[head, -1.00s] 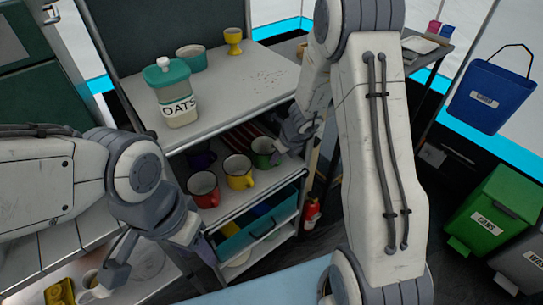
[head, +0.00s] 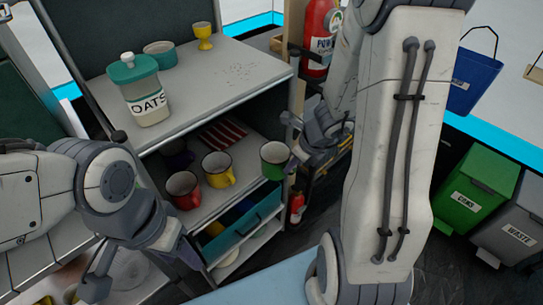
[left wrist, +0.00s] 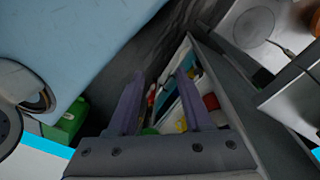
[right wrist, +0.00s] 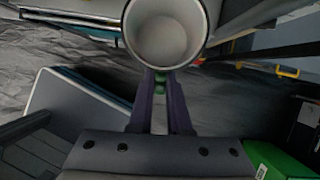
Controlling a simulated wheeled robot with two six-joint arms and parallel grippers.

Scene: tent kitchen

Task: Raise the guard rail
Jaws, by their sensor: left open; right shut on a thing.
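I cannot pick out the guard rail for certain; a pale strip (head: 225,195) runs along the front edge of the mug shelf. My right gripper (head: 294,151) is shut on the handle of a green mug (head: 274,162), holding it upright at the right front of the shelf unit. In the right wrist view the mug's pale inside (right wrist: 165,32) faces the camera. A red mug (head: 183,190) and a yellow mug (head: 217,170) stand on the middle shelf. My left gripper (head: 95,287) is open and empty at the lower left; its spread fingers show in the left wrist view (left wrist: 160,76).
An oats jar (head: 146,95), a teal bowl (head: 159,54) and a yellow egg cup (head: 203,36) stand on the top. A teal drawer (head: 240,215) sits below the mugs. A fire extinguisher (head: 318,40) and bins (head: 478,188) stand to the right.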

